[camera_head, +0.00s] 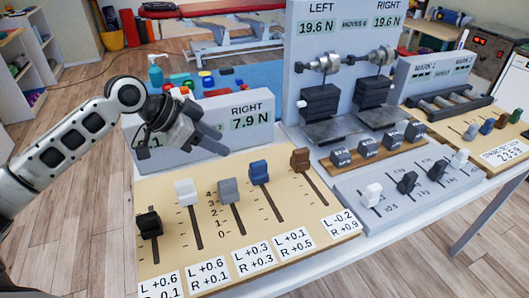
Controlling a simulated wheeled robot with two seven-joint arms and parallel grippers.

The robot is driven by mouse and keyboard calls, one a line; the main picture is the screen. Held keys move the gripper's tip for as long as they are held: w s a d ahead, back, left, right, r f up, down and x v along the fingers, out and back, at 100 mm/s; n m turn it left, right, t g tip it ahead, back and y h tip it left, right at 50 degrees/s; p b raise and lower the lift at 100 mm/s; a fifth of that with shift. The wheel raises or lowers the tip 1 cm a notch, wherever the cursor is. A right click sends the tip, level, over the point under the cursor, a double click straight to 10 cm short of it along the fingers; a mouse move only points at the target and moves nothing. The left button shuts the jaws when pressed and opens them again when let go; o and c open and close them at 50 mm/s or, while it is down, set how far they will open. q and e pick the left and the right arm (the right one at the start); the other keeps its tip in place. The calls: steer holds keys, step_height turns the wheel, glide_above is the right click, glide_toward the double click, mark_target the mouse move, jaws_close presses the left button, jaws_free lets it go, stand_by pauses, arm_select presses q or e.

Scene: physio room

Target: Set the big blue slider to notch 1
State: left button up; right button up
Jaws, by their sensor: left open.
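The big blue slider (258,171) is a blue knob on the tan board (165,258) in front. It sits at the upper end of its slanted dark slot, and the slot below it is bare. Tick marks flank the slots, with numbers from 4 down to 0 left of the grey slider (229,190); the exact notch of the blue knob is hard to read. My left gripper (212,142) is open, above and to the left of the blue knob and apart from it, in front of the display reading RIGHT 7.9 N. My right gripper is out of view.
A brown slider (300,160) stands right of the blue one; white (186,192) and black (149,224) sliders stand left of the grey one. The display box (255,122) rises behind the board. A grey panel (395,200) with small sliders lies to the right.

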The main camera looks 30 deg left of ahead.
mark_target(258, 163)
arm_select(q)
steer(key=p+x, duration=0.1)
steer(key=x, duration=1.3)
jaws_close()
